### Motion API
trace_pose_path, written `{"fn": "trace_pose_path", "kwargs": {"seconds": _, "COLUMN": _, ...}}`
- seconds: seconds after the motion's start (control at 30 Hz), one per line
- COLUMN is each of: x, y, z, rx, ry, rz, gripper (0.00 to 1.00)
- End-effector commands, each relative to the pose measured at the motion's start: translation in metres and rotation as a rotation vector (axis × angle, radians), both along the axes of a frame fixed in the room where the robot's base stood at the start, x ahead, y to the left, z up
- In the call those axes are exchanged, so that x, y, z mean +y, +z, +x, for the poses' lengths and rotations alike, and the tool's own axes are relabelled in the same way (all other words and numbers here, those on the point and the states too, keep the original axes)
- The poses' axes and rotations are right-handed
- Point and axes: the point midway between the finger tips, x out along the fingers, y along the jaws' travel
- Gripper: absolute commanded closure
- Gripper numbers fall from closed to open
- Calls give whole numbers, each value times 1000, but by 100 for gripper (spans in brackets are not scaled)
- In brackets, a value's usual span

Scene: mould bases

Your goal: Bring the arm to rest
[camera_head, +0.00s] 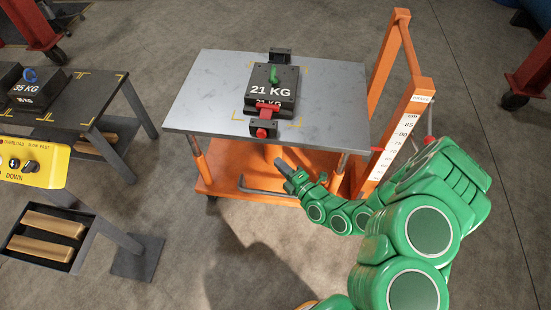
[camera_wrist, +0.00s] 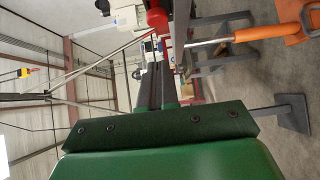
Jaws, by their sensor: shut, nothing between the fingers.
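My green arm (camera_head: 410,235) reaches in from the lower right in the head view. Its end, my gripper (camera_head: 283,166), is beside the front edge of the lift cart's grey table top (camera_head: 190,95), above the lower orange deck. In the wrist view my gripper's dark fingers (camera_wrist: 158,72) lie close together with nothing between them. The black 21 KG mould base (camera_head: 285,82) sits on the table top inside yellow corner marks, between two black clamp blocks (camera_head: 280,55).
The orange lift cart (camera_head: 225,180) has a tall handle frame with a scale (camera_head: 405,125) close to my arm. At left are a dark bench (camera_head: 100,95) with a 35 KG block (camera_head: 25,90) and a yellow control box (camera_head: 35,163). Open floor (camera_head: 190,250) lies in front.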

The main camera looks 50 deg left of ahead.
Motion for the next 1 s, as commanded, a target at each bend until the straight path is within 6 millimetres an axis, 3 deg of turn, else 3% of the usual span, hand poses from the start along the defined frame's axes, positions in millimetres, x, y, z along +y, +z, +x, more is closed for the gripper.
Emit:
{"fn": "trace_pose_path", "kwargs": {"seconds": 0.3, "x": -24, "y": 0, "z": 2, "rx": 2, "ry": -3, "rz": 1, "gripper": 100}}
{"fn": "trace_pose_path", "kwargs": {"seconds": 0.77, "x": -27, "y": 4, "z": 2, "rx": -6, "ry": 2, "rz": 7, "gripper": 100}}
{"fn": "trace_pose_path", "kwargs": {"seconds": 0.87, "x": -25, "y": 18, "z": 3, "rx": -32, "ry": 17, "rz": 32, "gripper": 100}}
{"fn": "trace_pose_path", "kwargs": {"seconds": 1.0, "x": -22, "y": 59, "z": 3, "rx": -117, "ry": 64, "rz": 103, "gripper": 100}}
